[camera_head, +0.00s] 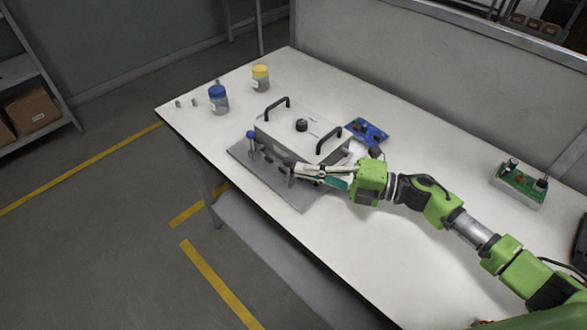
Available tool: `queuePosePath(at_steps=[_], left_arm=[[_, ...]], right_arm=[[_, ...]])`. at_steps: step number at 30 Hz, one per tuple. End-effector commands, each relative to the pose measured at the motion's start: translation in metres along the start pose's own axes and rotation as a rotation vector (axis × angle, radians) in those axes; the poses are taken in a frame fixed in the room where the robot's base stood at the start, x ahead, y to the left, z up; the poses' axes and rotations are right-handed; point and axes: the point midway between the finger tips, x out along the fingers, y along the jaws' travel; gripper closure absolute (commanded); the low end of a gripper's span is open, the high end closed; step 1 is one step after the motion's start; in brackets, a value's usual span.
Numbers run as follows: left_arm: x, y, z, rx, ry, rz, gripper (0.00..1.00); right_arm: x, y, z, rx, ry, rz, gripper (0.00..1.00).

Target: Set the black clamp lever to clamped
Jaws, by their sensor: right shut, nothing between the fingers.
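A pale metal box (283,131) with two black handles and a black knob on top sits on a grey base plate (245,157) on the white table. A dark upright part, apparently the black clamp lever (288,164), stands at the box's front side. My right gripper (300,170) is shut and empty, with its fingertips at or just beside that dark lever. I cannot tell whether they touch. The gripper hides part of the plate and box front. My left gripper is out of view.
A blue-lidded jar (219,101) and a yellow-lidded jar (261,79) stand at the far left. A blue circuit board (366,132) lies right of the box. A green board unit (521,183) is farther right. The table front (331,239) is clear.

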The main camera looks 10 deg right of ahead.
Motion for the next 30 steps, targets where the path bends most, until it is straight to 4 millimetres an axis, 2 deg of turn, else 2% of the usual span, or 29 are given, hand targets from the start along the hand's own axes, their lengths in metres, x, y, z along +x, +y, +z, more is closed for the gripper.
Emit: queuePosePath(at_steps=[1, 6, 12, 18, 30], left_arm=[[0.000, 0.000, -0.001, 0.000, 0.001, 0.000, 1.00], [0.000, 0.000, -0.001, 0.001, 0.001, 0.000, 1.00], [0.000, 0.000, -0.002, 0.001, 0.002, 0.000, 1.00], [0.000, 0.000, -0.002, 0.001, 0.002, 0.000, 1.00], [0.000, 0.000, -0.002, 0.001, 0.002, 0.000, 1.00]], right_arm=[[-0.012, -0.002, -0.001, 0.002, 0.000, -0.004, 1.00], [-0.049, -0.002, -0.002, 0.003, 0.003, -0.004, 1.00], [-0.078, -0.002, -0.003, 0.002, 0.006, -0.002, 1.00], [-0.088, -0.001, -0.003, 0.002, 0.008, 0.001, 1.00], [-0.088, -0.001, -0.003, 0.001, 0.008, 0.001, 1.00]])
